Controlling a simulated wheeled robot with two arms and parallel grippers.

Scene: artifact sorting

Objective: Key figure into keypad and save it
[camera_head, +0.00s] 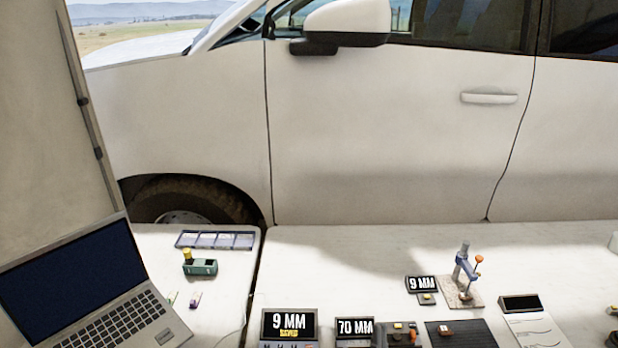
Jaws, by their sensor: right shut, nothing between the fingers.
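A black display reading "9 MM" (289,322), with smaller yellow text, stands at the front of the table, cut off by the bottom edge. A smaller display reading "70 MM" (355,327) stands to its right. A third small display reading "9 MM" (421,283) stands farther back, beside a stand with a blue arm (461,262) and an orange knob. I cannot tell which of these is the keypad. Neither gripper can be made out.
An open laptop (70,275) stands at the left. A sectioned tray (215,240) and a green block with a yellow top (200,266) are on the left table. A dark mat (462,337) lies at the front. The back of the right table is mostly clear, before a white car (380,140).

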